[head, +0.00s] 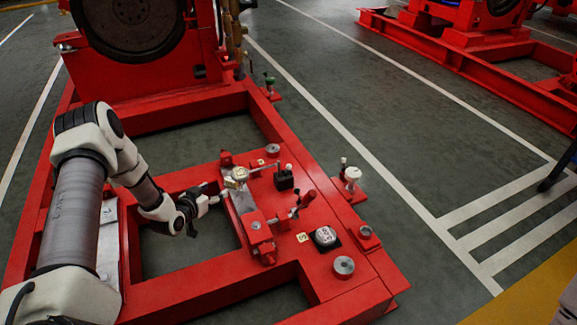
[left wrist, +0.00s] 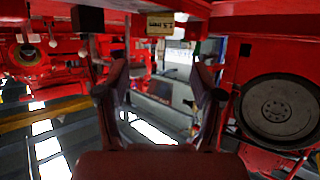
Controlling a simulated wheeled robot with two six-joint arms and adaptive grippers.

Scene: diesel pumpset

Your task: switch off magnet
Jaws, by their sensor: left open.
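A small black block with a thin rod reaching to a round pale gauge (head: 237,177), which looks like the magnet base (head: 284,181), stands on the red frame's plate in the head view. A switch on it is too small to make out. My left gripper (head: 212,200) is left of the gauge and apart from the black block, above the frame's opening. In the left wrist view, my left gripper (left wrist: 160,88) has its two fingers spread with nothing between them. A dark block (left wrist: 87,18) shows at the top left there; I cannot tell if it is the same one. My right gripper is not in view.
Red-handled clamp parts (head: 306,199), a round gauge-like part (head: 325,236) and a white knob (head: 352,174) stand near the magnet base. A large dark flywheel (head: 130,25) is at the back. A label (left wrist: 160,24) shows above my fingers.

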